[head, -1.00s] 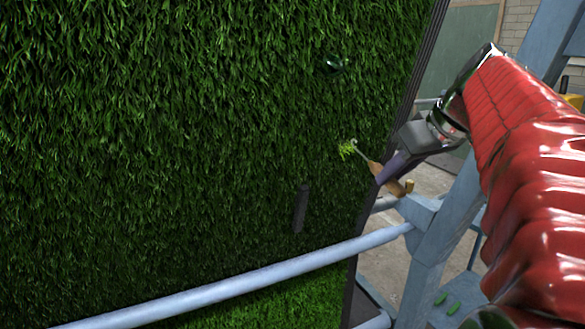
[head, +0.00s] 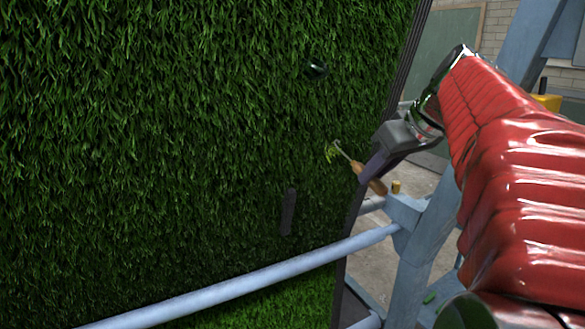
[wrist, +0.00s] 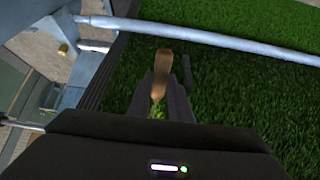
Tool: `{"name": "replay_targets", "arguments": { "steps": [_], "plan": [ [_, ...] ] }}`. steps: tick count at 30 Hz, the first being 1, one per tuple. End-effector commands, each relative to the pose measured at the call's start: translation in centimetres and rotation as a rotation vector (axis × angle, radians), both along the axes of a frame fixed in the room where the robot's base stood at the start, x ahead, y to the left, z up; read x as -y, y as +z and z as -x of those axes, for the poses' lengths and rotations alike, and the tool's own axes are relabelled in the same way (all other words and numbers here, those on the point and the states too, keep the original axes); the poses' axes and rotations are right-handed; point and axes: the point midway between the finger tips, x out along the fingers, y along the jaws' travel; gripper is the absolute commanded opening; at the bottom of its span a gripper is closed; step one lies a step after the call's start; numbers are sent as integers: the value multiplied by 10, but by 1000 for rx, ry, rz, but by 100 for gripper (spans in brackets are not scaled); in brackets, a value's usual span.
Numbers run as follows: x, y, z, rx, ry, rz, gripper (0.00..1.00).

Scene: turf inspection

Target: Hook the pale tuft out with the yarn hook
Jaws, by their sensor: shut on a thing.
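My gripper (head: 372,168) is shut on the wooden handle of the yarn hook (head: 357,168), near the right side of the upright turf. The hook's metal shank points up and left. Its tip is at the pale yellow-green tuft (head: 331,153), which stands out from the darker grass. I cannot tell whether the tip has caught the tuft. In the wrist view the hook's handle (wrist: 162,62) sticks up between my gripper's fingers (wrist: 163,92), and part of the tuft (wrist: 157,112) shows below it. The metal tip is hidden there.
A pale blue rail (head: 250,284) crosses in front of the lower turf and joins a blue frame post (head: 425,225) at right. A dark upright bar (head: 288,212) and a dark glossy round thing (head: 316,70) are on the turf. The turf's dark edge (head: 398,95) is close to my gripper.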

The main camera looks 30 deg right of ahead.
Motion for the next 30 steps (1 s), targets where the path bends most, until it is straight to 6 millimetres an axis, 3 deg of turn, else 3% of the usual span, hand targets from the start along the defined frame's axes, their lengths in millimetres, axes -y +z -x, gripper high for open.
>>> {"name": "replay_targets", "arguments": {
  "steps": [15,30],
  "plan": [
    [0,-19,-4,0,0,0,0],
    [0,-24,-5,0,0,0,0]
  ]
}}
